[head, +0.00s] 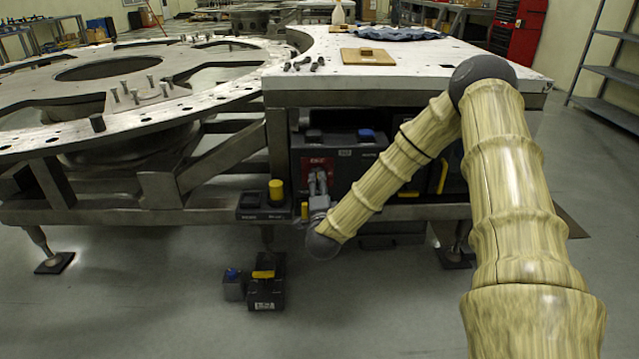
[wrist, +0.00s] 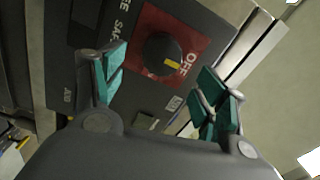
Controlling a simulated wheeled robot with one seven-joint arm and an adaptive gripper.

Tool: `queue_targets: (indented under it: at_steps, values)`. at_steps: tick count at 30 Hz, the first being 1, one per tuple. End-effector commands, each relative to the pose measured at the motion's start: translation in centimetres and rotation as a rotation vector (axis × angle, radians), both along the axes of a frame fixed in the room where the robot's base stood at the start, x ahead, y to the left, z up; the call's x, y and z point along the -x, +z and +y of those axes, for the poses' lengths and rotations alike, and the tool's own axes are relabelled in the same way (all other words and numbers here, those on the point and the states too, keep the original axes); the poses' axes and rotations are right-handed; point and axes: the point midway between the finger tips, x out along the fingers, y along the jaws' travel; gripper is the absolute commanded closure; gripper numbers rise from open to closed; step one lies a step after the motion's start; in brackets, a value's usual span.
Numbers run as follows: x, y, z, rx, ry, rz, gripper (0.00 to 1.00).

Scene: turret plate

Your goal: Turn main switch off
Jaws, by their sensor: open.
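The main switch (wrist: 162,52) is a round black knob with a yellow mark on a red plate (wrist: 143,22), in the wrist view. The mark sits on the knob's lower right side, near the white word OFF. In the head view the red plate (head: 310,163) is on the front of a dark box (head: 345,165) under the table; the knob is not clear there. My gripper (wrist: 160,66) is open, its teal-padded fingers on either side of the knob in the picture. I see no contact. In the head view my gripper (head: 318,187) is small, in front of the plate.
The metal tabletop (head: 430,72) overhangs the box. Black and yellow items (head: 265,287) lie on the floor below. The floor in front is otherwise mostly clear.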

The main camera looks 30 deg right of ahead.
Motion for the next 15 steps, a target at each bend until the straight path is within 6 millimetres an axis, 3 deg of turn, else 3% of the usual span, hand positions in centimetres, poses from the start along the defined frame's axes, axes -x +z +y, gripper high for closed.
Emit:
queue_targets:
  at_steps: [6, 15]
  values:
    - [3.0, -0.1, 1.9, -0.001, 0.001, 0.002, 0.27]
    - [4.6, -0.1, 2.8, 0.000, 0.000, 0.000, 0.27]
